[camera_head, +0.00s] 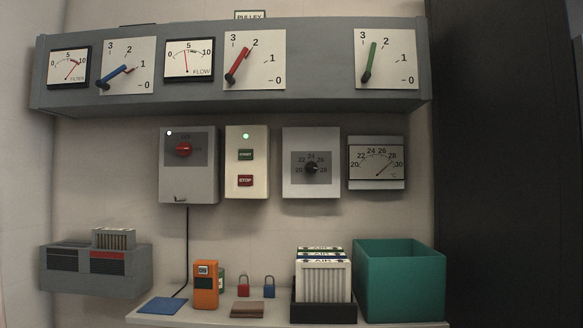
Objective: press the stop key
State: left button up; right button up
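The stop key (245,181) is a red rectangular button labelled STOP. It sits low on a cream control box (232,190) on the back wall. Above it on the same box are a green START key (246,155) and a lit green lamp (246,136). Nothing covers the stop key. Neither of my grippers shows in the head view.
A grey box with a red rotary switch (183,149) is left of the control box; a black-knobbed dial (311,168) is right. A grey gauge panel (200,104) overhangs above. The shelf below holds an orange meter (205,287), padlocks, filters and a green bin (400,285).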

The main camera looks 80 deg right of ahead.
aim_at(243, 180)
jog(key=z, duration=2.15)
